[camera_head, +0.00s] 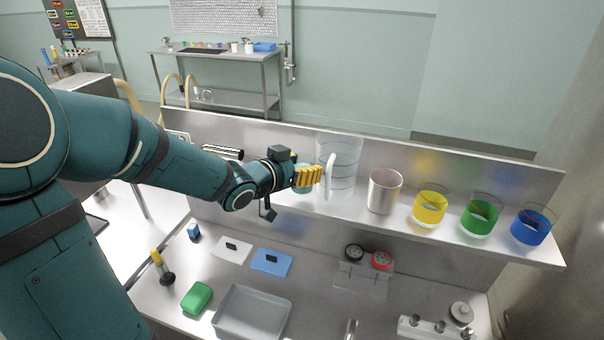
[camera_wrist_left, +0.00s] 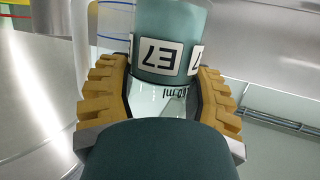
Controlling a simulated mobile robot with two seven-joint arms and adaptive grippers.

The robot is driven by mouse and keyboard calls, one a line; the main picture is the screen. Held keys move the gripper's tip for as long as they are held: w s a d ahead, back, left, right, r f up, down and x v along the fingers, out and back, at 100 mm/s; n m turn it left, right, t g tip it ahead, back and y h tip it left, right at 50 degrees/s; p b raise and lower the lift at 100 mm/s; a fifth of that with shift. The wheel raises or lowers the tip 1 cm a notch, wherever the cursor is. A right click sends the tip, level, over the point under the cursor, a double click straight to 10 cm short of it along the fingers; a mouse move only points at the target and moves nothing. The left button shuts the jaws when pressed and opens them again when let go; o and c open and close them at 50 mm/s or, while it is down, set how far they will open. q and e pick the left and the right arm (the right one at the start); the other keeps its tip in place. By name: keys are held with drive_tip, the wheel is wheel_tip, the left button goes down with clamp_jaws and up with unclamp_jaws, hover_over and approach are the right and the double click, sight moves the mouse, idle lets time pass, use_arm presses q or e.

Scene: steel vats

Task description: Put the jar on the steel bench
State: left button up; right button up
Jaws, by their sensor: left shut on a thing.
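My left gripper (camera_head: 309,177) reaches in from the left, its yellow ridged fingers at the shelf's height. In the left wrist view the gripper (camera_wrist_left: 160,105) is shut on a jar (camera_wrist_left: 170,22), a teal cylinder with white E7 labels and a paler part marked in ml. In the head view the fingers hide most of the jar, just left of a clear jug; I cannot tell whether it touches the shelf. The steel bench (camera_head: 322,308) lies below, in front of the shelf. My right gripper is not in view.
The shelf (camera_head: 398,224) holds a clear jug (camera_head: 345,160), a metal cup (camera_head: 384,191) and yellow (camera_head: 429,208), green (camera_head: 479,219) and blue (camera_head: 530,228) beakers. The bench carries a grey tray (camera_head: 232,336), a green sponge (camera_head: 197,298) and small items. Bare bench lies right of the tray.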

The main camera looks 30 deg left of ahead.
use_arm(q)
wheel_tip(320, 180, up, 14)
drive_tip(key=p, duration=0.2)
drive_tip(key=shift+f, duration=0.15)
idle(0.7)
